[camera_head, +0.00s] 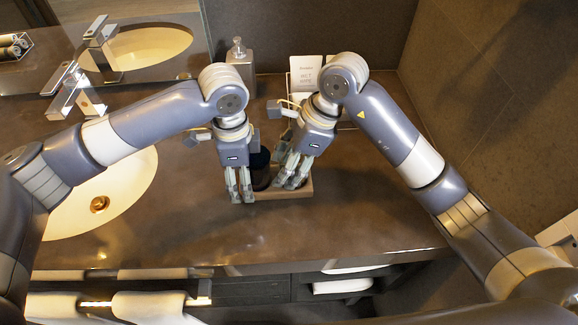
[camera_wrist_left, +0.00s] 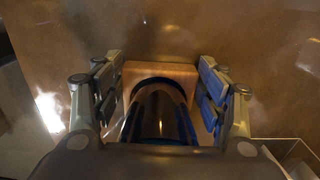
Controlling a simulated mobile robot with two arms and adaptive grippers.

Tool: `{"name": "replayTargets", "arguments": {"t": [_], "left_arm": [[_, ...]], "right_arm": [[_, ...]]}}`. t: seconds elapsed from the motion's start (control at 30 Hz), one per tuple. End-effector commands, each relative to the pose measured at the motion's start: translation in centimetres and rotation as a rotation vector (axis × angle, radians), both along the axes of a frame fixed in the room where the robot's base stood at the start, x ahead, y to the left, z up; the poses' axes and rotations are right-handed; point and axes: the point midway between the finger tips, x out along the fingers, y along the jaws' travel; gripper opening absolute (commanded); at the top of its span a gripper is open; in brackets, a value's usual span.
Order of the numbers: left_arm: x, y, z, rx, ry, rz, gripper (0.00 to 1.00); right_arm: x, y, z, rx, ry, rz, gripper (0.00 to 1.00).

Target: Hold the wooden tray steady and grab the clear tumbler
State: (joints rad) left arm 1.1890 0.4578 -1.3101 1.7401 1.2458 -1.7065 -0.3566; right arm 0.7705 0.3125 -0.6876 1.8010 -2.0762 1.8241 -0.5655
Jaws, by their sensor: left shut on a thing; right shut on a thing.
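The wooden tray (camera_head: 297,191) lies on the dark counter, with its pale front edge showing in the head view. My left gripper (camera_head: 241,197) points down at the tray's left end and is shut on it; in the left wrist view the tray (camera_wrist_left: 160,67) sits between the fingers (camera_wrist_left: 160,95). A dark, glossy round container (camera_head: 261,168) stands on the tray between my two grippers, and it also shows in the left wrist view (camera_wrist_left: 158,118). My right gripper (camera_head: 289,184) is tilted over the tray's right part and shut, apparently on the clear tumbler, which its fingers mostly hide.
A soap dispenser (camera_head: 240,64) and a white card (camera_head: 306,72) stand behind the arms near the back wall. A basin (camera_head: 120,190) with a tap (camera_head: 68,92) is on the left. The counter right of the tray is clear up to the wall.

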Motion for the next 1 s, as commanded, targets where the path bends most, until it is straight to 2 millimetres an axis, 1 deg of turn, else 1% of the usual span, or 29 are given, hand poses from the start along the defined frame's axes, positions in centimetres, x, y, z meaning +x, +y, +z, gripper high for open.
{"name": "replayTargets", "arguments": {"t": [0.3, 0.4, 0.5, 0.67, 0.9, 0.93, 0.97, 1.0], "left_arm": [[-0.1, 0.0, -0.1, 0.001, 0.002, 0.0, 0.4], [-0.1, 0.0, -0.1, 0.001, 0.002, 0.0, 0.4], [-0.1, 0.0, -0.1, 0.001, 0.002, 0.0, 0.4], [-0.1, 0.0, -0.1, 0.001, 0.002, 0.0, 0.4], [-0.1, 0.0, -0.1, 0.001, 0.002, 0.0, 0.4], [-0.1, 0.0, -0.1, 0.001, 0.002, 0.0, 0.73], [-0.1, 0.0, -0.1, 0.001, 0.002, 0.0, 0.8], [0.0, 0.0, -0.1, 0.001, 0.002, 0.0, 0.89]], "right_arm": [[0.1, 0.0, 5.9, 0.001, -0.007, 0.001, 0.21], [0.1, 0.0, 7.5, 0.0, -0.007, 0.001, 0.21], [0.1, 0.0, 8.7, 0.001, -0.005, 0.001, 0.21], [0.0, 0.0, 9.5, 0.001, -0.001, 0.001, 0.21], [0.0, 0.0, 9.6, 0.001, -0.001, 0.001, 0.21], [0.0, 0.0, 9.6, 0.001, -0.001, 0.001, 0.21], [0.0, 0.0, 9.6, 0.001, -0.001, 0.001, 0.21], [0.0, 0.0, 9.6, 0.001, -0.001, 0.001, 0.21]]}}
